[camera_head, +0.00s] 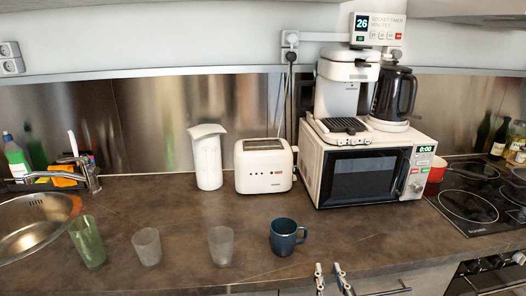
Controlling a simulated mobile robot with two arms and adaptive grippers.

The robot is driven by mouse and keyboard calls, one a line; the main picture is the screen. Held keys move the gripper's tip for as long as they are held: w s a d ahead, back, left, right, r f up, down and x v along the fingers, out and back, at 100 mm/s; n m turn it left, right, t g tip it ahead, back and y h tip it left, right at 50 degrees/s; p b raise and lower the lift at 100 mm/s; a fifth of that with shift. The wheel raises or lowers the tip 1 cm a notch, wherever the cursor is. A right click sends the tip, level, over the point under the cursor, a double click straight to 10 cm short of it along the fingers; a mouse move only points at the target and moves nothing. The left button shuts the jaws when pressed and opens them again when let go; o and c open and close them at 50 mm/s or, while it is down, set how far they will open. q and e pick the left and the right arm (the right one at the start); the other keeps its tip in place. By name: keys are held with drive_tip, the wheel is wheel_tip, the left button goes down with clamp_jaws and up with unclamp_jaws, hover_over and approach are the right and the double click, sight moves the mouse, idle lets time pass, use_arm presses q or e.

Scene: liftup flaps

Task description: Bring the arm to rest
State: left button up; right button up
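My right gripper (330,278) shows at the bottom edge, a little right of the middle. Its two fingertips are apart with nothing between them, in front of the counter's front edge. The rest of it and its arm are cut off by the frame. My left gripper is not in view.
On the brown counter (190,255) stand a green glass (87,243), two clear glasses (147,246) (221,245) and a dark blue mug (284,238). Behind are a white toaster (264,168), a microwave (360,172), and a sink (30,225) at left. A stovetop (470,205) lies at right.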

drive_tip(key=s+d+f+m+g+h, duration=0.1)
drive_tip(key=s+d+f+g+h, duration=0.1)
drive_tip(key=s+d+f+g, duration=0.3)
drive_tip(key=s+a+f+n+g+y, duration=0.2)
drive_tip(key=s+f+g, duration=0.25)
drive_tip(key=s, duration=0.75)
drive_tip(key=s+a+f+n+g+y, duration=0.15)
drive_tip(key=s+f+g, duration=0.35)
drive_tip(key=s, duration=0.6)
wheel_tip(320, 180, down, 28)
drive_tip(key=s, duration=0.3)
drive_tip(key=s+d+f+g, duration=0.1)
drive_tip(key=s+d+f, duration=0.1)
drive_tip(key=s+f, duration=1.3)
drive_tip(key=shift+s+d+f+n, duration=0.2)
drive_tip(key=shift+s+d+n, duration=0.2)
drive_tip(key=shift+s, duration=0.35)
drive_tip(key=shift+g, duration=0.25)
